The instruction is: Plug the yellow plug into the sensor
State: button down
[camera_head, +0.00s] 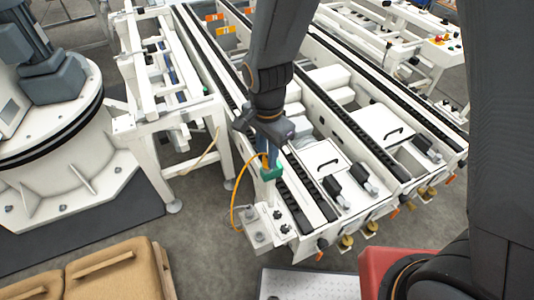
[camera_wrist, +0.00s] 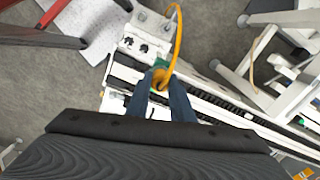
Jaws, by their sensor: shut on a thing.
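My gripper (camera_head: 267,161) is above the near left corner of the white conveyor, pointing down. Its two blue fingers (camera_wrist: 171,98) are shut on the yellow plug (camera_wrist: 160,78), which is mostly hidden by them in the head view. An orange-yellow cable (camera_head: 233,208) loops from the plug down to a white block at the conveyor's corner; the cable also shows in the wrist view (camera_wrist: 177,35). A green part (camera_head: 271,174), which may be the sensor, is right at the fingertips. It peeks out behind the plug in the wrist view (camera_wrist: 159,63). I cannot tell whether plug and green part touch.
The white block (camera_head: 264,229) with dark round fittings sits at the conveyor's front left. Conveyor rails (camera_head: 310,185) run close to the right of my gripper. A white frame table (camera_head: 165,120) stands to the left. Cardboard boxes (camera_head: 115,270) lie at the bottom left.

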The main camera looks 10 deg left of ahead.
jog(key=c, duration=1.5)
grip_release()
jog(key=shift+r, duration=0.1)
jog(key=shift+r+b, duration=0.55)
jog(key=shift+r, duration=3.25)
